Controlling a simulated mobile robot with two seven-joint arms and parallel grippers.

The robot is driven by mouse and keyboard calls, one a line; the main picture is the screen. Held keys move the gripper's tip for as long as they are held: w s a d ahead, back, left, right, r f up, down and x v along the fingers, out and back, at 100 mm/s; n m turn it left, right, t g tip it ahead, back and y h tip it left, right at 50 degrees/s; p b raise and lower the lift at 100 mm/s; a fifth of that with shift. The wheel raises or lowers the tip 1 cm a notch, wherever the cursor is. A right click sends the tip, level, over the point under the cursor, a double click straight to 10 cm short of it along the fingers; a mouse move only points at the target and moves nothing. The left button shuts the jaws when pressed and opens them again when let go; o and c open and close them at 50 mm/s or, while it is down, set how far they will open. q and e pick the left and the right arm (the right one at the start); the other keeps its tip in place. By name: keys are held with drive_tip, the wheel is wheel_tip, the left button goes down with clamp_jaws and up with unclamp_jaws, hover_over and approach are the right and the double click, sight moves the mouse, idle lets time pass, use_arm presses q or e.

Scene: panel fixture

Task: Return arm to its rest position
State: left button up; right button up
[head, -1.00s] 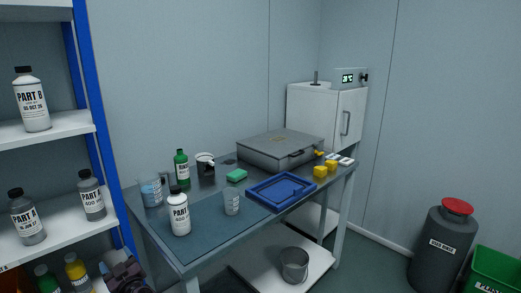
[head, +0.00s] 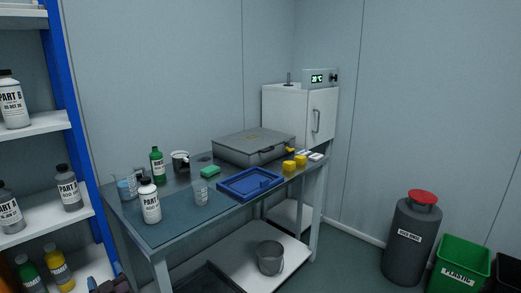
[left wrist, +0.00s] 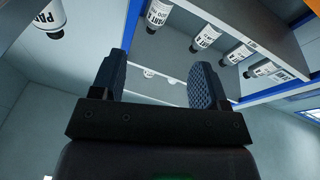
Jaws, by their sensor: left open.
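My left gripper (head: 110,286) shows only as a small dark piece at the bottom left edge of the head view, in front of the shelf rack and left of the table. In the left wrist view my left gripper (left wrist: 159,76) has its two dark ribbed fingers wide apart with nothing between them. Shelf boards with bottles appear beyond the fingers there. My right gripper is in neither view.
The shelf rack (head: 62,98) with bottles stands at the left. The table (head: 180,232) holds a white bottle (head: 150,204), beakers, a blue tray (head: 231,191) and a grey case (head: 252,146). Bins and a grey drum (head: 408,245) stand at the right; floor between is clear.

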use_arm(q)
drive_tip(key=s+d+f+m+g+h+b, duration=0.15)
drive_tip(key=s+d+f+m+h, duration=0.35)
drive_tip(key=s, duration=0.5)
drive_tip(key=s+d+f+m+h+b, duration=0.35)
drive_tip(key=s+d+f+h, duration=0.2)
drive_tip(key=s, duration=0.35)
drive_tip(key=s+d+f+m+g+h+b, duration=0.1)
drive_tip(key=s+d+f+m+h+b, duration=0.1)
drive_tip(key=s+d+f+m+h, duration=0.6)
drive_tip(key=s+r+n+g+y+b, duration=0.2)
drive_tip(key=s+r+n+g+y, duration=0.15)
drive_tip(key=s, duration=0.65)
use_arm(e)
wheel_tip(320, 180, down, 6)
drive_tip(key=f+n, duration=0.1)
use_arm(q)
wheel_tip(320, 180, up, 10)
drive_tip(key=t+p, duration=0.2)
drive_tip(key=p, duration=1.1)
drive_tip(key=shift+a+f+n+y+p, duration=0.2)
drive_tip(key=shift+a+n+y+p, duration=0.1)
drive_tip(key=shift+n+p, duration=0.1)
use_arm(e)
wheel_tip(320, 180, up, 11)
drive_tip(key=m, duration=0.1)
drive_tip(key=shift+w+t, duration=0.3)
